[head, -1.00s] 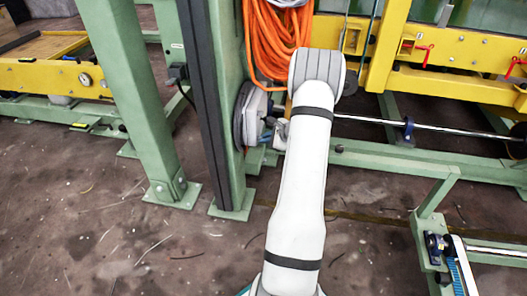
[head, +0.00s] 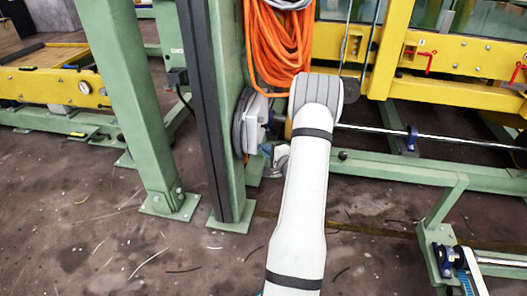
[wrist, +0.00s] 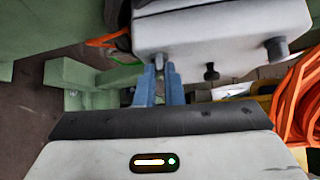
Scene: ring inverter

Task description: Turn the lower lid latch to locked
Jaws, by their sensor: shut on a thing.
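A light grey box (head: 256,122) is mounted on the side of the green post, partly hidden behind my arm in the head view. In the wrist view the grey box (wrist: 215,28) fills the top, with a small latch (wrist: 158,63) at its near edge. My gripper (wrist: 168,78) has its two blue fingers close together at this latch, shut on it. The fingers hide part of the latch, so its exact angle is unclear. A second, dark latch (wrist: 210,72) sticks out of the same edge, apart from the fingers. In the head view my gripper is mostly hidden.
An orange hose coil (head: 278,45) hangs close to the box, above my arm. Green posts (head: 215,120) stand to the left. A grey cylindrical stub (wrist: 277,48) projects from the box. A metal rod (head: 375,130) runs low to the right. The floor in front is largely open.

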